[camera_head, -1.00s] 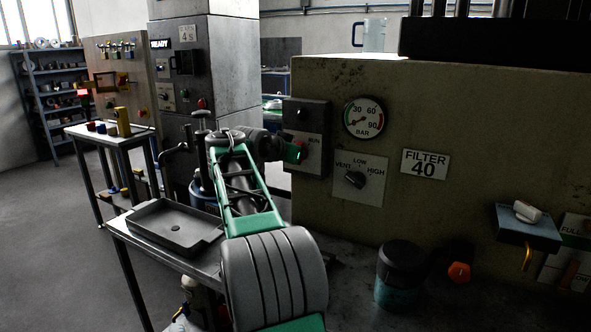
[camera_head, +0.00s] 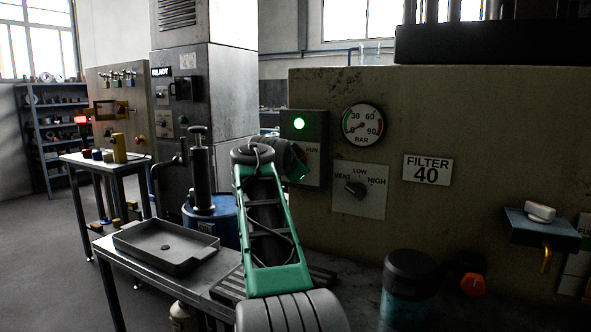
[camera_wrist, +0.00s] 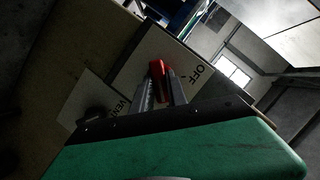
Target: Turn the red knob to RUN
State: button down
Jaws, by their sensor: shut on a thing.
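The red knob (camera_wrist: 157,69) shows in the wrist view, on a pale plate (camera_wrist: 148,62) marked OFF beside it. My gripper (camera_wrist: 161,90) is shut on the knob, with a finger on either side. In the head view my gripper (camera_head: 298,170) is at the dark switch box (camera_head: 317,132), and my wrist hides the knob there. The word RUN (camera_head: 312,150) shows on the box's plate. The green lamp (camera_head: 299,123) above it is lit. Which mark the knob points to I cannot tell.
Right of the box are a gauge (camera_head: 363,125) and a VENT/LOW/HIGH selector (camera_head: 356,189). A grey tray (camera_head: 166,246) lies on the bench at left, near a blue drum (camera_head: 222,217). A dark jar (camera_head: 408,290) stands at the front right.

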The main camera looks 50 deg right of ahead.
jog(key=shift+r, duration=0.1)
jog(key=c, duration=1.3)
grip_release()
jog(key=v, duration=0.7)
jog(key=shift+s+a, duration=0.2)
jog(key=shift+a, duration=0.15)
jog(key=shift+r, duration=0.1)
